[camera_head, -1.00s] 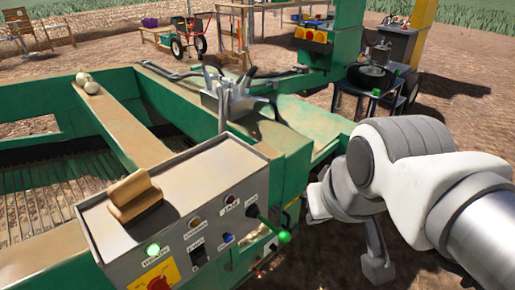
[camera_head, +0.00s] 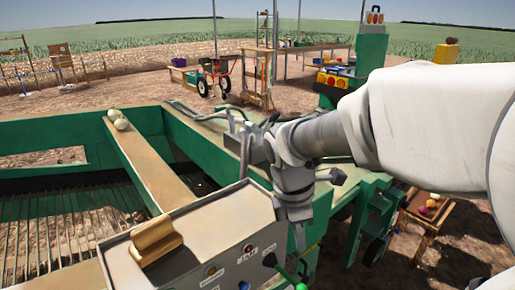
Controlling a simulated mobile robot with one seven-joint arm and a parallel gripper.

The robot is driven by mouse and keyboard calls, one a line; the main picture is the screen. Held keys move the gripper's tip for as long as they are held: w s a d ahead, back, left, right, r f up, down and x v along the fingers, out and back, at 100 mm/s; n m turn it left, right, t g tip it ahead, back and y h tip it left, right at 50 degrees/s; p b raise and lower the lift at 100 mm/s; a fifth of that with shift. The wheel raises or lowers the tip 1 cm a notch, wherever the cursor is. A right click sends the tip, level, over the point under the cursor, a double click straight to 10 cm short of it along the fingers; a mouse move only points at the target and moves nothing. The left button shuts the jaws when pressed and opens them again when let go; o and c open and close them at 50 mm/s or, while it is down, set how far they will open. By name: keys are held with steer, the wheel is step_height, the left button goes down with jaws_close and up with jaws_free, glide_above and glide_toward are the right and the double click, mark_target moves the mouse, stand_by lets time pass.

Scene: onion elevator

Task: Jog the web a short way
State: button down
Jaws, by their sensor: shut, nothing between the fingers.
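The web (camera_head: 60,235), a bed of parallel rods, lies inside the green machine frame at the left. The grey control box (camera_head: 200,240) is at the bottom centre, its face partly cut off by the lower picture edge. On it I see a red button (camera_head: 248,248), an amber one (camera_head: 210,270), part of a blue one (camera_head: 243,286) and a black control (camera_head: 270,259). A green lever knob (camera_head: 301,287) is at the lower edge. My gripper (camera_head: 297,238) points down beside the box's right end, shut and empty. I cannot tell whether it touches anything.
A tan block (camera_head: 155,240) lies on top of the box. Two pale onions (camera_head: 117,119) sit on the frame's beam. A grey valve block with hoses (camera_head: 250,145) is close left of my wrist. A small table with coloured balls (camera_head: 428,208) stands at the right.

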mark_target(301, 286)
steer(key=w+f+n, duration=0.1)
steer(key=n, duration=0.1)
steer(key=w+a+f+n+g, duration=0.1)
steer(key=n, duration=0.1)
steer(key=w+a+f+n+h, duration=0.1)
steer(key=f+n, duration=0.1)
steer(key=shift+w+f+n, duration=0.1)
steer(key=shift+w+n, duration=0.15)
steer(key=shift+n, duration=0.05)
steer(key=x, duration=0.7)
steer(key=b+x, duration=0.1)
steer(key=x, duration=0.6)
steer(key=shift+s+d, duration=0.1)
steer(key=shift+s, duration=0.15)
